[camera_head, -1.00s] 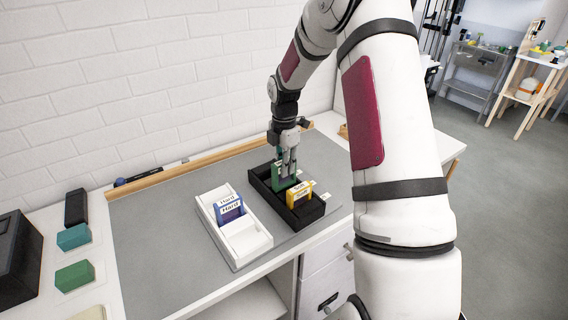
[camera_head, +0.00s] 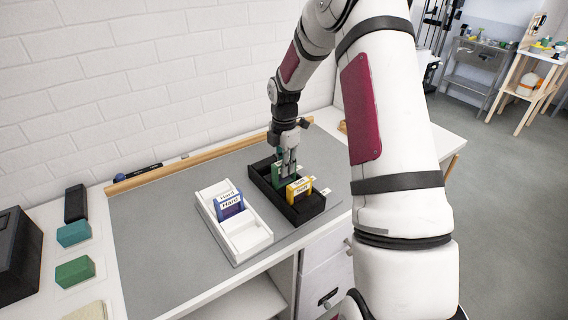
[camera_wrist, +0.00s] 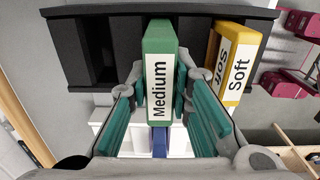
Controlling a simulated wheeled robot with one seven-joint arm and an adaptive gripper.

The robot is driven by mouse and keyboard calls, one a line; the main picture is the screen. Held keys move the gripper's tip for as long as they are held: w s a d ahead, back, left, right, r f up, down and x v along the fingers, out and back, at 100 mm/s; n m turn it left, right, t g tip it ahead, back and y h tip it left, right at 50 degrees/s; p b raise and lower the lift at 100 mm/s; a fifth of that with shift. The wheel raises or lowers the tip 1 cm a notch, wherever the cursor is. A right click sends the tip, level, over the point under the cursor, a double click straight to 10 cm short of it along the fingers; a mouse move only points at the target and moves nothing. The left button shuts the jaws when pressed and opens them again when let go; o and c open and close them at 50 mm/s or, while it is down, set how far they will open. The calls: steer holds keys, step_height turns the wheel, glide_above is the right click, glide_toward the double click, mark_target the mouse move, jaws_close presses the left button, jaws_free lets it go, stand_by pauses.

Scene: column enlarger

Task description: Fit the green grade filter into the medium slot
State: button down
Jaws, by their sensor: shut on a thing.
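The green grade filter (camera_head: 278,174), labelled "Medium", is between the fingers of my gripper (camera_head: 288,170). In the wrist view its label side (camera_wrist: 159,85) faces the camera, with a teal-padded finger on each side. My gripper (camera_wrist: 160,95) is shut on it, over the black slotted tray (camera_head: 312,211). The filter overlaps the tray's slots (camera_wrist: 98,50) in the wrist view; its lower edge is hidden, so I cannot tell how deep it sits. The yellow "Soft" filter (camera_head: 299,188) stands in the same tray, close to the green one.
A white slotted tray (camera_head: 252,246) stands left of the black tray, with the blue "Hard" filter (camera_head: 229,204) upright in it. A wooden rail (camera_head: 200,157) runs along the wall. Teal and green blocks (camera_head: 74,272) lie at the left. The grey mat is mostly clear.

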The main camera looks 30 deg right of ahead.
steer(key=shift+f, duration=1.4)
steer(key=c, duration=1.4)
jaws_free()
steer(key=shift+o, duration=0.2)
steer(key=shift+r, duration=0.1)
steer(key=shift+r+p, duration=0.65)
steer(key=shift+r, duration=3.25)
steer(key=shift+r, duration=0.15)
